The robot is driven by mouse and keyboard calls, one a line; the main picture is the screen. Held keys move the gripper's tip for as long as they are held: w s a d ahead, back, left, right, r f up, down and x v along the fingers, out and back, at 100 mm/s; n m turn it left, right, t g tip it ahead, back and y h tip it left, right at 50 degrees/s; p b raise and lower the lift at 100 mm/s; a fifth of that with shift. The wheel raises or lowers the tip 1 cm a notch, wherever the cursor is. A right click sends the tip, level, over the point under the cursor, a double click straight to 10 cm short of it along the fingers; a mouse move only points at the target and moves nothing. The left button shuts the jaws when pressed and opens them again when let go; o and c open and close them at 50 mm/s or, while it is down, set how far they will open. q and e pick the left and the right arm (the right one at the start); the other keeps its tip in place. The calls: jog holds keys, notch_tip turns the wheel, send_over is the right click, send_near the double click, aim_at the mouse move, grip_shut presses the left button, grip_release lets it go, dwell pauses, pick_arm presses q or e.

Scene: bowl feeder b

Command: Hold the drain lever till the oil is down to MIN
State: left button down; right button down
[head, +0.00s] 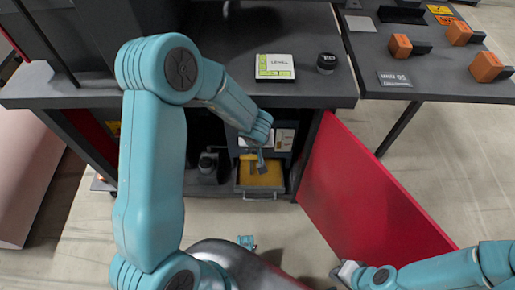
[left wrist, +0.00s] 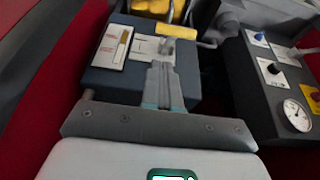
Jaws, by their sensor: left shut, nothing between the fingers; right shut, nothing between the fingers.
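My left gripper (head: 261,164) reaches into the open cabinet under the table. In the left wrist view its closed fingers (left wrist: 164,72) lie over a dark grey box (left wrist: 128,82). A white plate (left wrist: 113,46) on the box carries a narrow orange-brown strip, perhaps the oil gauge; its marks are too small to read. A yellow bar (left wrist: 176,31), perhaps the drain lever, is just beyond the fingertips; I cannot tell whether they touch. My right gripper (head: 345,271) is shut and empty at the lower right, away from the cabinet.
A red door (head: 365,195) stands open right of the cabinet. A yellow-bottomed tray (head: 270,178) sits low inside. A dark panel (left wrist: 262,85) with knobs and a dial (left wrist: 297,115) is right of the box. A label card (head: 275,66) and black puck (head: 326,62) lie on the table.

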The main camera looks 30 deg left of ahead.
aim_at(257, 156)
pick_arm(q)
jog(key=b+x, duration=0.5)
jog(key=x, duration=0.5)
jog(key=shift+f+b, duration=0.1)
jog(key=shift+b, duration=0.2)
jog(key=shift+d+f, duration=0.1)
